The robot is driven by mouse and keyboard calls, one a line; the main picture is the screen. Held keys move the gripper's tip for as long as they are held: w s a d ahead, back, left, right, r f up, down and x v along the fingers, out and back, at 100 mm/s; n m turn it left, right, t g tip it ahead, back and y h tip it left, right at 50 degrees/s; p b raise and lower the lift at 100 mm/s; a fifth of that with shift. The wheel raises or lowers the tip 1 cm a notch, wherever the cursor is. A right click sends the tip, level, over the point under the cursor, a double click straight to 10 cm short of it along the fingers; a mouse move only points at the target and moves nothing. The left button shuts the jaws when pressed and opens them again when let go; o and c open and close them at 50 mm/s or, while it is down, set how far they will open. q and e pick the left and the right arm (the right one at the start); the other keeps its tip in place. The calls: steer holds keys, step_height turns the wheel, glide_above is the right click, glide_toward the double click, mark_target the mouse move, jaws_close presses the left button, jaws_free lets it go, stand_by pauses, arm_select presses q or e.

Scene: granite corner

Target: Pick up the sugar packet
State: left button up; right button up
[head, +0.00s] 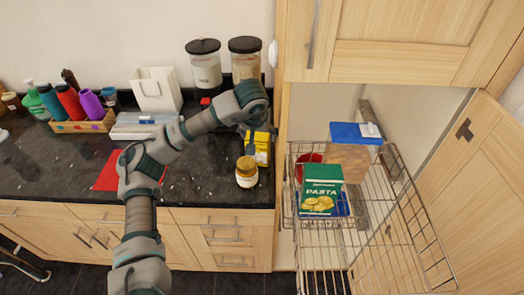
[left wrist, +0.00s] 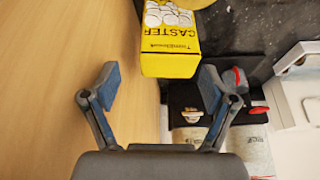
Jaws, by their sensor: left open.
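The sugar packet is a yellow box marked CASTER. In the head view the packet (head: 262,150) stands on the dark counter against the cabinet's side, partly hidden by my left arm. In the left wrist view the packet (left wrist: 170,62) is at the top centre, beyond the fingertips. My left gripper (left wrist: 152,82) is open and empty, its two fingers spread to either side below the packet, apart from it. In the head view my left gripper (head: 260,122) is just above and behind the packet, mostly hidden by its own wrist.
Two black-lidded canisters (head: 206,68) (head: 246,64) stand behind. The wooden cabinet side (left wrist: 70,60) is close on the left in the wrist view. A wire basket (head: 375,235) holds a pasta box (head: 321,190).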

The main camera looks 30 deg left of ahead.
mark_target(259, 144)
arm_select(q)
steer(key=w+a+f, duration=0.2)
steer(key=f, duration=0.1)
steer(key=w+a+f, duration=0.1)
steer(key=a+f, duration=0.1)
steer(key=shift+w, duration=0.1)
steer(key=shift+a+f, duration=0.15)
steer(key=shift+f, duration=0.05)
steer(key=d+f, duration=0.1)
steer(key=d+f+b, duration=0.1)
steer(key=shift+w+d+f, duration=0.15)
steer(key=shift+w+f, duration=0.2)
steer(key=shift+f, duration=0.15)
steer(key=shift+w+a+f, duration=0.25)
steer(key=shift+w+a, duration=0.05)
steer(key=shift+a, duration=0.3)
steer(key=shift+c, duration=0.3)
steer(key=shift+w+a+f, duration=0.1)
steer(key=shift+a, duration=0.15)
steer(key=c, duration=1.2)
steer(key=shift+d+r, duration=0.2)
steer(key=shift+d, duration=0.1)
steer(key=shift+c, duration=0.7)
arm_select(e)
steer(key=r, duration=0.2)
steer(key=a+r, duration=0.1)
steer(key=r, duration=0.1)
steer(key=shift+w, duration=0.2)
